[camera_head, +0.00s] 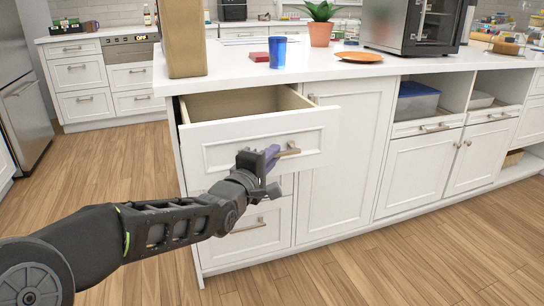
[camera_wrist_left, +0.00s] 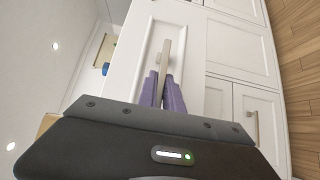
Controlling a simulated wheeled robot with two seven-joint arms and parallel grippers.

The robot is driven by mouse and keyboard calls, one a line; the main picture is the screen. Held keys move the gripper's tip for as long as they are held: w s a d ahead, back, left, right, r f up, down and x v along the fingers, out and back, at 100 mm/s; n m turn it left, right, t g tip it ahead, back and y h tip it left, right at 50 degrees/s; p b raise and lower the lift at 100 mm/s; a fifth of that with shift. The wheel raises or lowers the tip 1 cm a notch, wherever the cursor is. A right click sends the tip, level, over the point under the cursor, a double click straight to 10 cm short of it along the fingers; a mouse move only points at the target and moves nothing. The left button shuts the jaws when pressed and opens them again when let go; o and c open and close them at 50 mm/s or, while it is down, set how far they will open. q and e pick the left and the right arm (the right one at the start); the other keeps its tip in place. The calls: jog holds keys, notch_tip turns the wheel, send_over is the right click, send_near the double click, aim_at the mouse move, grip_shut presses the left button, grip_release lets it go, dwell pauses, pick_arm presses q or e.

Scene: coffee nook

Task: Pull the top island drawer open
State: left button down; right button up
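The top island drawer (camera_head: 255,145) stands pulled partway out of the white island, and its empty-looking wooden inside (camera_head: 245,103) shows from above. Its bar handle (camera_head: 288,152) is on the middle of the drawer front. My left gripper (camera_head: 272,156) is at this handle. In the left wrist view the purple fingers (camera_wrist_left: 163,90) lie close on both sides of the handle bar (camera_wrist_left: 166,55), shut on it. The drawer front also fills the middle of that view (camera_wrist_left: 140,50). My right gripper is not in view.
On the countertop (camera_head: 330,68) stand a brown box (camera_head: 182,40), a blue cup (camera_head: 277,52), a red item (camera_head: 259,57), a potted plant (camera_head: 320,25), an orange plate (camera_head: 358,57) and a dark appliance (camera_head: 412,28). A lower drawer (camera_head: 262,228) is closed. The wood floor (camera_head: 400,265) in front is clear.

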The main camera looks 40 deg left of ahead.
pick_arm(q)
jog(key=c, duration=1.5)
grip_release()
jog(key=shift+s, duration=0.1)
jog(key=s+d+p, duration=0.1)
jog(key=s, duration=0.6)
jog(key=shift+s+d, duration=0.15)
jog(key=shift+s, duration=0.1)
